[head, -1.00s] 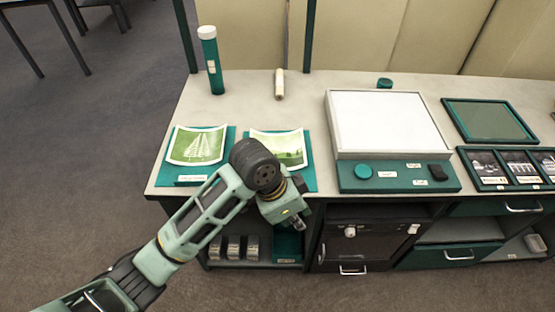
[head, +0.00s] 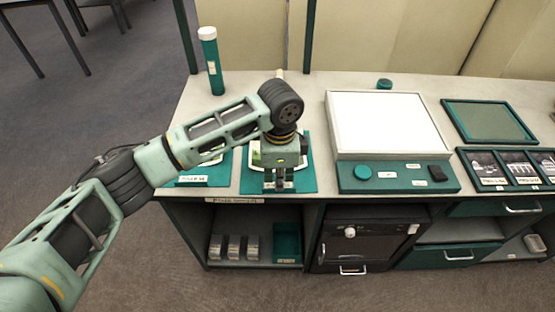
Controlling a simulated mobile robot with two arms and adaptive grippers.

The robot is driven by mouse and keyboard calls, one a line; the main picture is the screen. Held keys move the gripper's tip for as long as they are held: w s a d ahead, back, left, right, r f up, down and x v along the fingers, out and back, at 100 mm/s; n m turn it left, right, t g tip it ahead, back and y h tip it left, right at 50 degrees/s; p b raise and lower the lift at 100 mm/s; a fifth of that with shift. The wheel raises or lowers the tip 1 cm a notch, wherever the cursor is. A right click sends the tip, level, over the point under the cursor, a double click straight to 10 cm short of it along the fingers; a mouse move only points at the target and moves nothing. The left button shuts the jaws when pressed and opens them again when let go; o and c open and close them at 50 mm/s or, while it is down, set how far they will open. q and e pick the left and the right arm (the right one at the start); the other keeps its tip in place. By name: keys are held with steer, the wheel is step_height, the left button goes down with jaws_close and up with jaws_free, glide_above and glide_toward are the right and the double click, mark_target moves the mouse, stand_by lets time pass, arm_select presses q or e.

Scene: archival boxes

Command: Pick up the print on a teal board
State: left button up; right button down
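Two green-and-white prints on teal boards are at the left of the counter. The right teal board (head: 306,184) lies under my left gripper (head: 279,185), and only the edges of its print (head: 257,158) show around the wrist. My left gripper points down over the front part of this board. Its dark fingers are small here, and I cannot tell whether they are apart or touch the print. The left teal board (head: 217,180) is mostly hidden behind my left arm. My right gripper is not in view.
A light box (head: 388,122) with a teal control front stands right of the boards. A teal tube (head: 211,62) stands upright at the back left. A teal tray (head: 489,121) and framed photos (head: 520,167) are at the right. Below is an open shelf (head: 232,210).

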arm_select(q)
steer(key=shift+f, duration=1.6)
jaws_close()
steer(key=shift+r, duration=0.1)
